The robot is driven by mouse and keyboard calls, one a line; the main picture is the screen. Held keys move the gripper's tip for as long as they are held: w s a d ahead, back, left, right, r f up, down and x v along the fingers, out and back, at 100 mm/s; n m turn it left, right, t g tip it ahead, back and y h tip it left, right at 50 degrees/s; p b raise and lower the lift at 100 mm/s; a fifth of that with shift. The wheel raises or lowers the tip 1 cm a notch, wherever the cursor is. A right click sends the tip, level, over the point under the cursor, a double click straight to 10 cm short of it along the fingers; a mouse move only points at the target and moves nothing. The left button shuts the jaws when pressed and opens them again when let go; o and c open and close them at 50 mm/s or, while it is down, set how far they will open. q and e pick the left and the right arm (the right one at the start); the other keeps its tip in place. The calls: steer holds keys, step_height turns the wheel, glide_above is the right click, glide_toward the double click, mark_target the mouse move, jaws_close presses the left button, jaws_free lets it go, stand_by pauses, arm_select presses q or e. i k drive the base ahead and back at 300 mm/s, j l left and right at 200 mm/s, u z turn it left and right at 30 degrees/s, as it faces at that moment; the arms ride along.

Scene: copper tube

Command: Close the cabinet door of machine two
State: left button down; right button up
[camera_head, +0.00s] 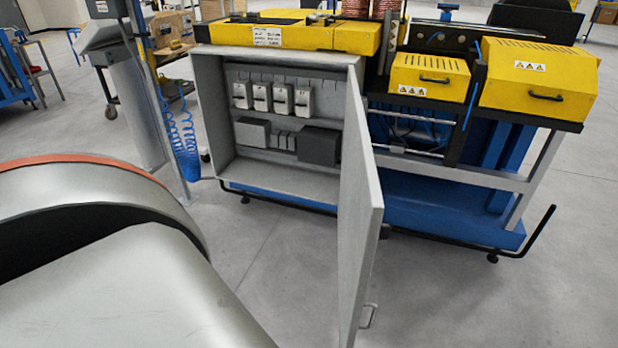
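The machine's grey electrical cabinet (212,115) stands in the middle of the head view, with switch modules and dark boxes inside. Its grey door (358,215) is hinged on the cabinet's right side and stands wide open, swung out toward me. A small handle (369,316) sits near the door's lower free edge. One of my arm links fills the lower left of the view and hides the floor there. Neither gripper is in view, and nothing of mine visibly touches the door.
The yellow and blue machine (440,215) extends right of the cabinet, with a black rail (530,238) along its foot. A grey pedestal (135,105) and coiled blue hose (183,145) stand left of the cabinet. The floor (480,305) right of the door is clear.

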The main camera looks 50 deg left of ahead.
mark_target(361, 206)
steer(key=i+l+u, duration=0.15)
steer(key=u, duration=0.25)
steer(key=i+l+u, duration=0.15)
steer(key=u, duration=0.25)
steer(key=l+u, duration=0.25)
steer(key=u, duration=0.2)
steer(key=i+l+u, duration=0.2)
steer(key=l+u, duration=0.2)
steer(key=l, duration=0.15)
steer(key=i+l+u, duration=0.2)
steer(key=k+l, duration=0.1)
